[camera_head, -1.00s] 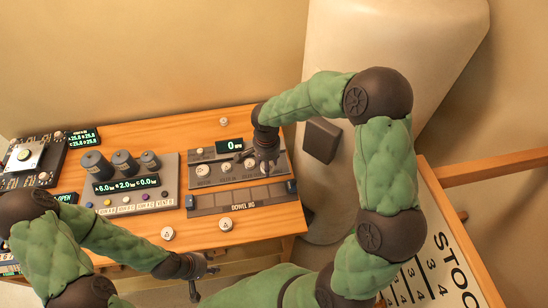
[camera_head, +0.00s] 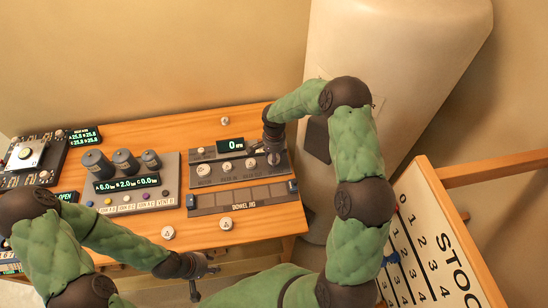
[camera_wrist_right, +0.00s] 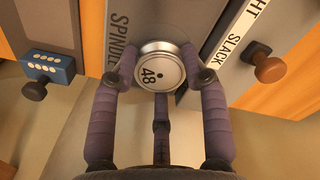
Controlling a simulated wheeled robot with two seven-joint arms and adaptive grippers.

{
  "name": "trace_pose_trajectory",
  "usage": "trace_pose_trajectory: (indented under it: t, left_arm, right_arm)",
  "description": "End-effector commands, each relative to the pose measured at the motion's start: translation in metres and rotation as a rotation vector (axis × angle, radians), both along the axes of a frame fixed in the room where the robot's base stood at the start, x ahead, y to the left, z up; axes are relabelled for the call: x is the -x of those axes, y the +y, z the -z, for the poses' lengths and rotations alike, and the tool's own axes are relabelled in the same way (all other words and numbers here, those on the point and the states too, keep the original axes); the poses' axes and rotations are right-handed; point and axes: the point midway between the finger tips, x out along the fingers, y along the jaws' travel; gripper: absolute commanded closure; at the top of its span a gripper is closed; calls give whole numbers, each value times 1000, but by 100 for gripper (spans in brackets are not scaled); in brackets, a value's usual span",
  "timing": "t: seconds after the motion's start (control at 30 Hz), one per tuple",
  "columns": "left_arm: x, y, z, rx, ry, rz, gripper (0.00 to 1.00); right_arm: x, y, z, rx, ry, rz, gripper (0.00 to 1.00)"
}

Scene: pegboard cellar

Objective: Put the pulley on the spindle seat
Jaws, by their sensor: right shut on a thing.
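The pulley (camera_wrist_right: 160,66) is a silver-rimmed disc with a white face marked 48, in the right wrist view. My right gripper (camera_wrist_right: 160,80) is shut on it, with purple-grey fingers around its rim. The pulley is over the grey panel beside the label beginning SPINDL (camera_wrist_right: 119,38); the spindle seat is hidden behind it, and I cannot tell whether it is seated. In the head view my right gripper (camera_head: 273,156) is at the right end of the dark panel (camera_head: 217,181). My left gripper (camera_head: 204,270) is open and empty in front of the table's front edge.
White-faced discs (camera_head: 228,167) sit along the panel left of my right gripper. A grey strip marked DOWELING (camera_head: 243,199) lies in front. White discs (camera_head: 225,223) stand on the wooden table (camera_head: 265,221). A three-cylinder console (camera_head: 128,184) is left.

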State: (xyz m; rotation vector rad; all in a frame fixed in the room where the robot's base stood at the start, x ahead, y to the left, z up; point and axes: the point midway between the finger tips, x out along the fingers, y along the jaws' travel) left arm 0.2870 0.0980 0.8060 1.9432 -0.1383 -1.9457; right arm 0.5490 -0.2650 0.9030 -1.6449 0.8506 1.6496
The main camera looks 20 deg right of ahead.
Motion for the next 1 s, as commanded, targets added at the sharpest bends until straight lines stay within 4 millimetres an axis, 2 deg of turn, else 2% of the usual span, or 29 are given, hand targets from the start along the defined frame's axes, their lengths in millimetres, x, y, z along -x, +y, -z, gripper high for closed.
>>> trace_pose_trajectory:
  t: [0.1,0.47,0.5,0.57,1.0]
  left_arm:
    - [0,0,1,0,0,0,60]
    - [0,0,5,0,0,0,60]
    - [0,0,5,0,0,0,60]
    - [0,0,4,0,0,0,60]
    - [0,0,0,0,0,0,60]
  right_arm:
    - [-1,0,10,0,-1,2,88]
    - [-1,0,13,0,-3,2,88]
    - [-1,0,12,0,-2,2,49]
    - [-1,0,12,0,-2,2,32]
    - [0,0,9,0,-1,2,31]
